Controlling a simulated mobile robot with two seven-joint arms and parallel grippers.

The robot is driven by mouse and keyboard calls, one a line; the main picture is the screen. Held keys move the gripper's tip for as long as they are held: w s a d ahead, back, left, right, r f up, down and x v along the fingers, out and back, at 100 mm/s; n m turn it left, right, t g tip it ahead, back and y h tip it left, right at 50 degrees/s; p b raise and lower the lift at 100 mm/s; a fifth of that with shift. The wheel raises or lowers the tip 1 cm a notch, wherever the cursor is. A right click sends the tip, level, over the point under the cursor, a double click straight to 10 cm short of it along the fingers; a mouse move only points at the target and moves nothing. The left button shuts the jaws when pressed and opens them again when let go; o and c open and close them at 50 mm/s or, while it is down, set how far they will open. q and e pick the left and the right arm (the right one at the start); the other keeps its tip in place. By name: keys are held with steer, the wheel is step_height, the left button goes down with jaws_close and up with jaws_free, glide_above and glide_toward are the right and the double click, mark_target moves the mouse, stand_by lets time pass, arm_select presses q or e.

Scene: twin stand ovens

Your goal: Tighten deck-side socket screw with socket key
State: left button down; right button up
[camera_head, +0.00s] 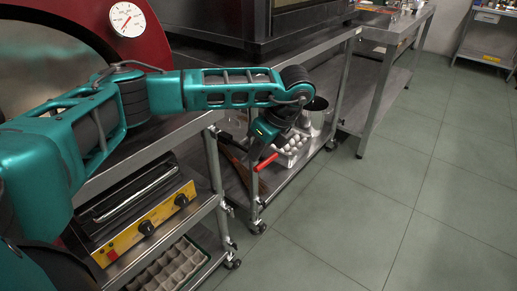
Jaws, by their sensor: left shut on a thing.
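My left arm reaches in from the left across the steel stands. My left gripper (261,150) points down near the front edge of the stand in the middle. It is shut on a thin red-handled tool (265,162), which looks like the socket key. The red end sticks out below the gripper, and the rest of the tool is hidden or too small to make out. The deck-side socket screw cannot be made out. My right gripper is not in view.
A red round oven front with a dial gauge (127,19) stands at upper left. A yellow-panelled appliance (147,228) and egg trays (168,272) sit on the near stand's shelves. A steel pot (315,115) stands beyond the gripper. The tiled floor (400,190) at right is clear.

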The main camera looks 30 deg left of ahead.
arm_select(q)
steer(key=g, duration=0.1)
steer(key=g+p, duration=0.1)
steer(key=g, duration=0.2)
steer(key=shift+w+a+m+g+y+p, duration=0.1)
steer(key=shift+w+m+g+y+p, duration=0.2)
steer(key=shift+m+p, duration=0.1)
steer(key=c, duration=1.2)
jaws_free()
steer(key=shift+f, duration=0.1)
